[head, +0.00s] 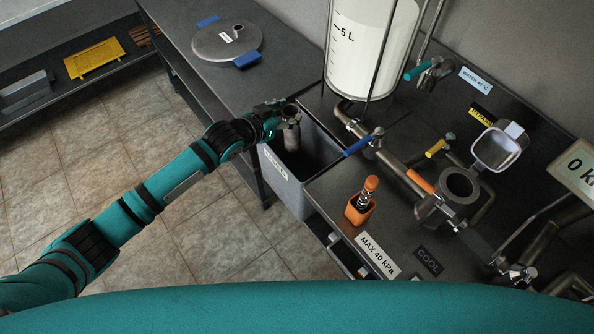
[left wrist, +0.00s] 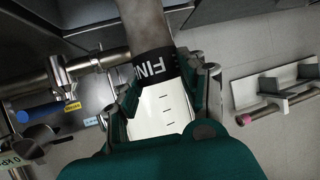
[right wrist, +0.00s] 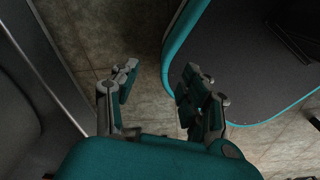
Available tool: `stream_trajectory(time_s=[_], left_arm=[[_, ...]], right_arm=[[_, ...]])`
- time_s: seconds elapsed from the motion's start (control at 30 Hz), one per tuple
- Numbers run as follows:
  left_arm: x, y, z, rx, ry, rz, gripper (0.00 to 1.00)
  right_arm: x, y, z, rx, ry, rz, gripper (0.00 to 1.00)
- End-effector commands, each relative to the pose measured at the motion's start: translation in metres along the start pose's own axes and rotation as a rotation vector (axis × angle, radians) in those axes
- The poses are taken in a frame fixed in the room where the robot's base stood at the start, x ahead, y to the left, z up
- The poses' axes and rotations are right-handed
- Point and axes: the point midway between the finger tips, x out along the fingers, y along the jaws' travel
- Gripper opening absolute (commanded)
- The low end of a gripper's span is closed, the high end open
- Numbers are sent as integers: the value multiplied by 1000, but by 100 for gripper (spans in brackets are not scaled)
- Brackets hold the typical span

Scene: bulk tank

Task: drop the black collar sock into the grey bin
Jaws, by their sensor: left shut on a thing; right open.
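The sock, a grey tube (head: 291,136), hangs from my left gripper (head: 281,113) in the head view. In the left wrist view its black collar (left wrist: 156,67) with white letters sits between the fingers of the left gripper (left wrist: 165,88), which is shut on it. The grey bin (head: 287,186) stands in the gap between two dark counters, and its dark opening lies under the sock. I cannot tell whether the sock's lower end is below the rim. The bin's inside is mostly dark. My right gripper (right wrist: 160,82) is open and empty, above the tiled floor.
A clear tank (head: 368,55) of white liquid stands on a frame behind the bin. Pipes with blue (head: 357,146), orange and yellow handles run over the right counter. An orange holder (head: 360,208) is near its front edge. A round lid (head: 227,43) lies on the left counter.

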Motion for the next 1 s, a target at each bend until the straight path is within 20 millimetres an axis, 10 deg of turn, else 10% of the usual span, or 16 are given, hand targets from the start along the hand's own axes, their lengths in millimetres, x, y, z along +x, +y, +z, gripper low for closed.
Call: stream_trajectory(time_s=[0.57, 0.6, 0.77, 1.0], left_arm=[[14, 0, 28, 0, 1, 0, 9], [14, 0, 28, 0, 1, 0, 46], [14, 0, 28, 0, 0, 0, 67], [14, 0, 28, 0, 0, 0, 68]], right_arm=[[33, -3, -8, 1, 16, -3, 46], [33, -4, -8, 2, 16, -4, 46], [33, -7, -8, 2, 17, -7, 46], [33, -5, -8, -1, 16, -5, 46]])
